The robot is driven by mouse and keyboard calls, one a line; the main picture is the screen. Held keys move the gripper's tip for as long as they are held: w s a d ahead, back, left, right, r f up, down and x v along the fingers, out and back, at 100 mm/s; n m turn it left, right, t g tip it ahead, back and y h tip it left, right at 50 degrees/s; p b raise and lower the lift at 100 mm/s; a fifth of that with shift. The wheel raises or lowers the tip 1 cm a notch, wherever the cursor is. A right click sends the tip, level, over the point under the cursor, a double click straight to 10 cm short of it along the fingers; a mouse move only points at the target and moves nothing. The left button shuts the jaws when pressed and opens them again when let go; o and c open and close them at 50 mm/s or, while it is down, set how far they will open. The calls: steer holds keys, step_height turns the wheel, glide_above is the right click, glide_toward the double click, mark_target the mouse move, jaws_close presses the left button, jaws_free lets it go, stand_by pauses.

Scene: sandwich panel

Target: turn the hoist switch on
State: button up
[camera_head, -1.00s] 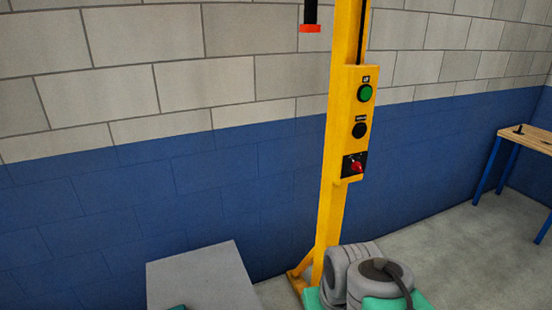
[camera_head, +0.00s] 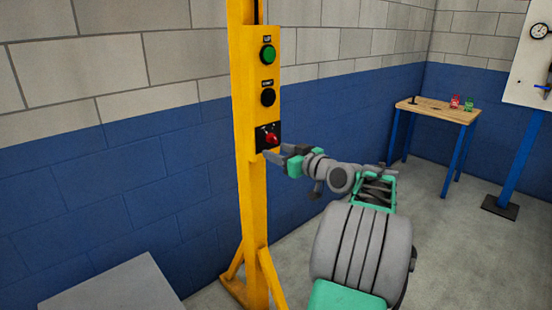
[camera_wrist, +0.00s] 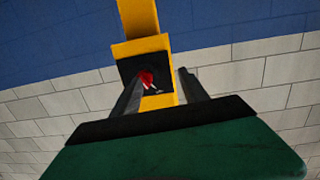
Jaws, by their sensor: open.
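The hoist switch is a red rotary knob (camera_head: 271,139) on a black plate (camera_head: 262,147), low on the yellow control box (camera_head: 247,90) of a yellow post. Above it are a black button (camera_head: 268,97) and a green button (camera_head: 267,55). My gripper (camera_head: 274,154) is open, with its fingertips close to the black plate, just below and right of the knob. In the wrist view the red knob (camera_wrist: 146,77) shows between the two spread fingers (camera_wrist: 158,85), nearer the left one. I cannot tell whether a finger touches it.
The post's yellow foot (camera_head: 250,285) stands on the floor. A grey box top (camera_head: 115,285) is at the lower left. A wooden workbench (camera_head: 440,108) with blue legs, holding small red and green items, stands at the right. A white panel (camera_head: 525,70) is at the far right.

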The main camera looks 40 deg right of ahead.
mark_target(275, 140)
steer(key=shift+t, duration=0.5)
steer(key=w+d, duration=0.1)
steer(key=w, duration=0.1)
steer(key=w+d, duration=0.1)
steer(key=w+d+r+p, duration=0.1)
steer(key=w, duration=0.1)
steer(key=shift+w+d, duration=0.2)
steer(key=shift+w, duration=0.1)
steer(key=shift+c, duration=0.3)
jaws_close()
